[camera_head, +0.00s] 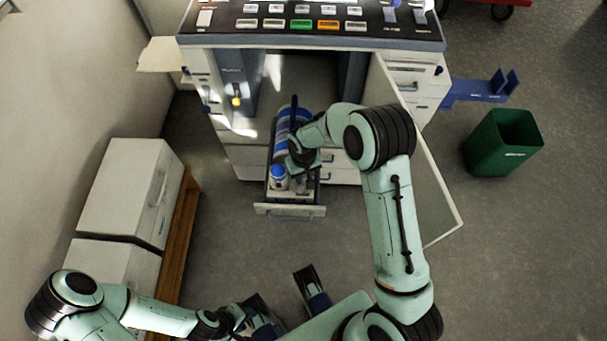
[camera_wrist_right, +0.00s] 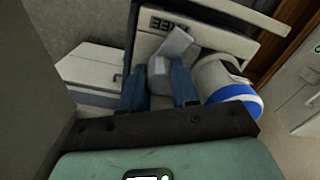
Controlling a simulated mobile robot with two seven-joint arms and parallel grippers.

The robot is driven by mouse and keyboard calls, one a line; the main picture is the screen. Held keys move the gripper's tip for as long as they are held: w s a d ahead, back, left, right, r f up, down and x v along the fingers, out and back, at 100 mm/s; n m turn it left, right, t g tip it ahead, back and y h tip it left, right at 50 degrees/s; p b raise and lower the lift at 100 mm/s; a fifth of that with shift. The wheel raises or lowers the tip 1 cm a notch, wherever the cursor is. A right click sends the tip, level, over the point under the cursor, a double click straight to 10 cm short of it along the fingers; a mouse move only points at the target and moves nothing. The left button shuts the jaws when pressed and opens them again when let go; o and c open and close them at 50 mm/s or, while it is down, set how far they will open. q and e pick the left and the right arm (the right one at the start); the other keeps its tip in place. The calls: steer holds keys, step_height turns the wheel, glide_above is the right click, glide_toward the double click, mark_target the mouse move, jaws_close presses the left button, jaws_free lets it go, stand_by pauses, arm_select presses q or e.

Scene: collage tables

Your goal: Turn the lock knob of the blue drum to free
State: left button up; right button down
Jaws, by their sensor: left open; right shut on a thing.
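The blue drum (camera_head: 283,123), with pale bands, shows in the head view at the pulled-out drawer, partly hidden by my right arm. My right gripper (camera_head: 302,170) reaches down over the drawer. In the right wrist view the blue fingers of my right gripper (camera_wrist_right: 160,92) are shut on a grey lock knob (camera_wrist_right: 160,72). The knob's flat pale pointer (camera_wrist_right: 177,42) sticks up and slightly right, close to a label (camera_wrist_right: 169,24) reading FREE upside down. My left gripper (camera_head: 287,302) is open and empty, low in the head view, well away from the drum.
The drawer (camera_head: 290,211) sticks out below the console (camera_head: 310,41). A white jar with blue (camera_head: 278,177) stands in it; a white-and-blue cylinder (camera_wrist_right: 228,88) is right of the fingers. A panel door (camera_head: 430,190) stands open right. White cabinets (camera_head: 125,190) line the left; a green bin (camera_head: 502,145) stands right.

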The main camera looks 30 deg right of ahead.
steer(key=shift+n, duration=1.9)
steer(key=c, duration=0.8)
jaws_free()
steer(key=shift+c, duration=0.2)
step_height(320, 180, up, 13)
steer(key=p, duration=0.1)
steer(key=shift+r+p, duration=0.2)
steer(key=shift+p, duration=0.15)
steer(key=shift+f, duration=0.1)
